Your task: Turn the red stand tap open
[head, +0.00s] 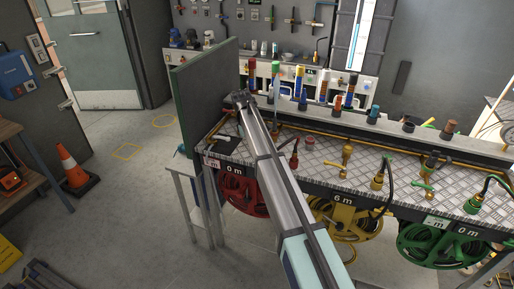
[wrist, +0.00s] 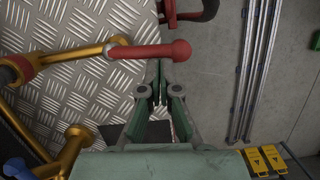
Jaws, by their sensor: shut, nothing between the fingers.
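The red stand tap shows in the wrist view as a red lever (wrist: 152,50) with a round knob at its right end and a gold body at its left end. The lever lies crosswise in the picture. My gripper (wrist: 158,70) is shut and empty, with its fingertips right at the lever's underside in the picture, near the knob end. I cannot tell whether they touch. In the head view my gripper (head: 241,98) is at the left end of the bench, beside the green panel; its fingertips and the tap there are hard to make out.
The green panel (head: 207,88) stands close on the left of my arm. The chequer-plate bench top (head: 325,168) carries gold taps (head: 378,177) and a green-handled tap (head: 473,205) to the right. A red hose reel (head: 243,192) hangs below. A gold pipe (wrist: 62,55) runs left of the lever.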

